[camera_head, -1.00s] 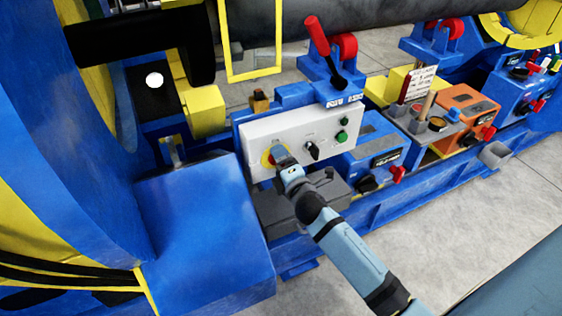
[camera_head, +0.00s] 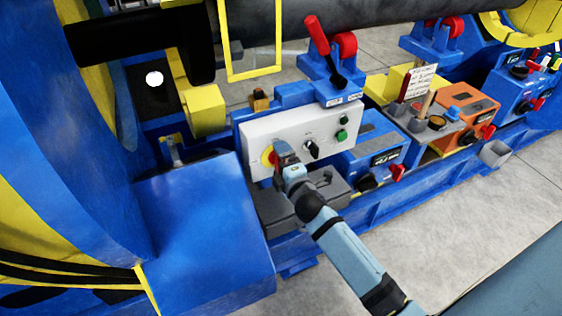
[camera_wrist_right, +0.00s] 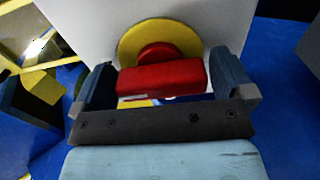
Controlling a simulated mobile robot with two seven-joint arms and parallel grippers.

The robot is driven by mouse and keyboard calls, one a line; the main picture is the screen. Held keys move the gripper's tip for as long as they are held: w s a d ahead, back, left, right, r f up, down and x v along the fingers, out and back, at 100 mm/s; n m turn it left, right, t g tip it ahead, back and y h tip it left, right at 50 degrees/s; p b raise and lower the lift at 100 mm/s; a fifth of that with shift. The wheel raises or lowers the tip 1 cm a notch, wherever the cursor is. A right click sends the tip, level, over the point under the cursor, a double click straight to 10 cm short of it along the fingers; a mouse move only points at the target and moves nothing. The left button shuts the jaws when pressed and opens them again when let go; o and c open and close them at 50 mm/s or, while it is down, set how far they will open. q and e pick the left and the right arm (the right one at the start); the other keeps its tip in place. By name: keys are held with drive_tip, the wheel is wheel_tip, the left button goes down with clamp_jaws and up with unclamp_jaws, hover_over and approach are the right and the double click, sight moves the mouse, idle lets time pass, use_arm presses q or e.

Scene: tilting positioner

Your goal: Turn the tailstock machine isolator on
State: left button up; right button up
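The isolator has a red handle (camera_wrist_right: 162,78) on a yellow disc (camera_wrist_right: 158,38). It sits at the left of the white control panel (camera_head: 318,124), where the yellow disc (camera_head: 267,157) is partly hidden by my gripper. My right gripper (camera_head: 284,158) is in front of the isolator. In the right wrist view its fingers (camera_wrist_right: 162,72) are spread, one at each end of the handle, which lies nearly level between them. Whether either finger touches the handle I cannot tell. My left gripper is not in view.
A black selector knob (camera_head: 311,149) and two green buttons (camera_head: 342,128) are right of the isolator. A grey box (camera_head: 325,190) is below the panel. A large blue housing (camera_head: 200,225) stands to the left. Open floor (camera_head: 480,210) lies at the right.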

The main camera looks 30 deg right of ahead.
drive_tip(key=shift+s, duration=0.1)
drive_tip(key=s, duration=1.1)
drive_tip(key=shift+s+a, duration=0.3)
drive_tip(key=shift+s, duration=0.1)
